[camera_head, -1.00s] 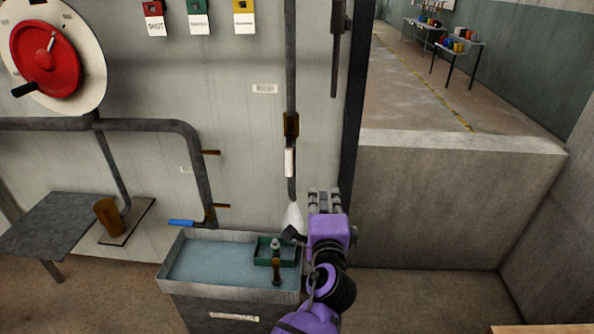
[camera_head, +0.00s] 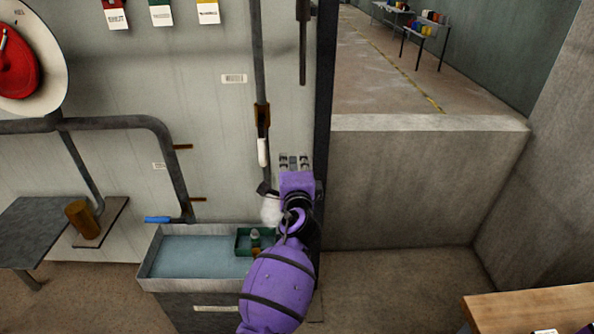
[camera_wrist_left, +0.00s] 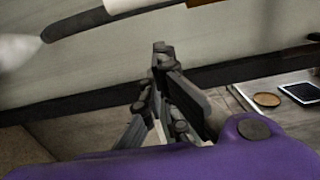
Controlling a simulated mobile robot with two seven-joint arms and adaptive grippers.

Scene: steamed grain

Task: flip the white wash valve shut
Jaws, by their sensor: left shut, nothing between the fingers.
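The white wash valve handle (camera_head: 263,152) hangs down along the vertical pipe on the wall, below a rusty brown fitting (camera_head: 262,118). White spray or foam (camera_head: 271,210) shows below the pipe's end, partly hidden by my arm. My left gripper (camera_head: 294,161) is shut and empty, just right of the handle at about its height. I see no clear contact between them. In the left wrist view the gripper fingers (camera_wrist_left: 160,75) are together, with part of the white handle (camera_wrist_left: 125,4) at the top edge. My right gripper is not in view.
A basin of water (camera_head: 195,256) with a green tray (camera_head: 243,242) stands below. A dark post (camera_head: 325,110) and a low concrete wall (camera_head: 425,180) are close on the right. A wooden table (camera_head: 535,308) is at bottom right.

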